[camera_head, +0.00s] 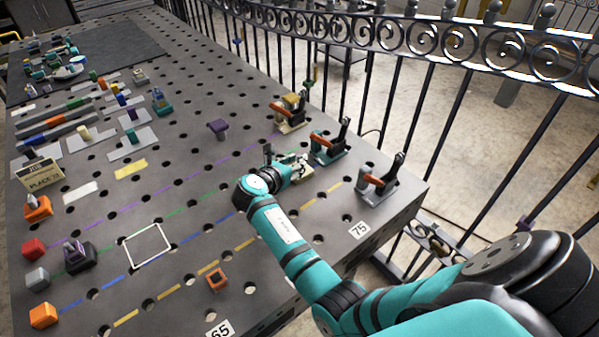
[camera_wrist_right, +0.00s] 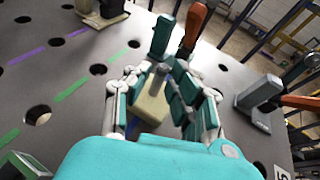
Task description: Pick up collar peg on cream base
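The collar peg on a cream base (camera_wrist_right: 152,104) shows between the fingers of my right gripper (camera_wrist_right: 160,80) in the wrist view. Its base is a cream block with a grey peg rising from it. The fingers are apart, one on each side of it; I cannot tell whether they touch it. In the head view my right gripper (camera_head: 291,167) is low over the table, beside the middle clamp, and largely hides the peg. My left gripper is not in view.
Clamps with orange handles stand along the right edge: a cream one (camera_head: 290,118), a teal one (camera_head: 330,150) and a grey one (camera_head: 378,188). A purple peg (camera_head: 217,129) stands to the left. A white square outline (camera_head: 147,227) marks clear table. An iron fence runs behind.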

